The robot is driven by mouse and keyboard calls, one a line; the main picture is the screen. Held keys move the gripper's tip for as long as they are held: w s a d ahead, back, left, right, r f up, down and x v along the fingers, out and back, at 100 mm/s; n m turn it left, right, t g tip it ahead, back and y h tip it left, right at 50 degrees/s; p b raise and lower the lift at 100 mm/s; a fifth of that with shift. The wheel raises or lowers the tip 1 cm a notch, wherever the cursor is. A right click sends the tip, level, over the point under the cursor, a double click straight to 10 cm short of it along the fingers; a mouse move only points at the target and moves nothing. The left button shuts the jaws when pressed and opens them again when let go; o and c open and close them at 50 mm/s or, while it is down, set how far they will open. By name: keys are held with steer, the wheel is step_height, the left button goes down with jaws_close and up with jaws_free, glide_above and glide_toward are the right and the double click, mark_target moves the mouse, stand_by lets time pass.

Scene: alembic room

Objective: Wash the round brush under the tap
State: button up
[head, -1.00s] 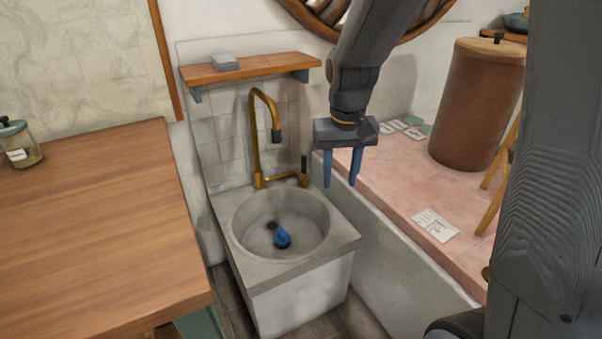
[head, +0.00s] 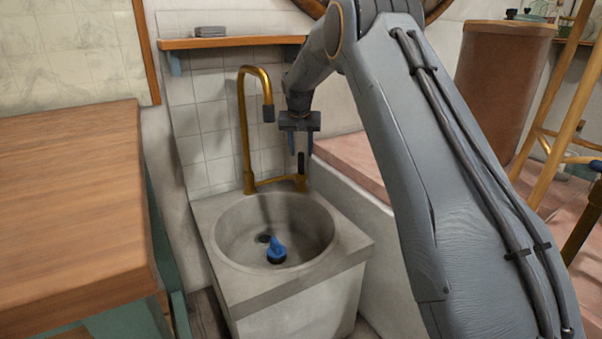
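The round brush (head: 277,252), blue on top with a dark round base, lies in the round basin of the grey sink (head: 230,290), beside the drain. The brass tap (head: 243,125) arches over the basin, and no water shows from its dark spout. Its dark lever (head: 301,162) stands upright at the right end of the tap's base. My gripper (head: 300,148) is open and empty, pointing down, with its two blue fingers just above or around the lever. I cannot tell whether they touch it.
A wooden shelf (head: 235,42) with a small grey block (head: 210,31) is on the wall above the tap. A wooden counter (head: 70,200) stands at the left. A pink tiled ledge (head: 350,160) and a brown barrel (head: 500,90) are at the right. My arm covers much of the right side.

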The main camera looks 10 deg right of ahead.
mark_target(301, 163)
steer(key=b+x, duration=0.2)
steer(key=x, duration=0.6)
steer(key=shift+w, duration=0.15)
steer(key=shift+c, duration=0.4)
jaws_close()
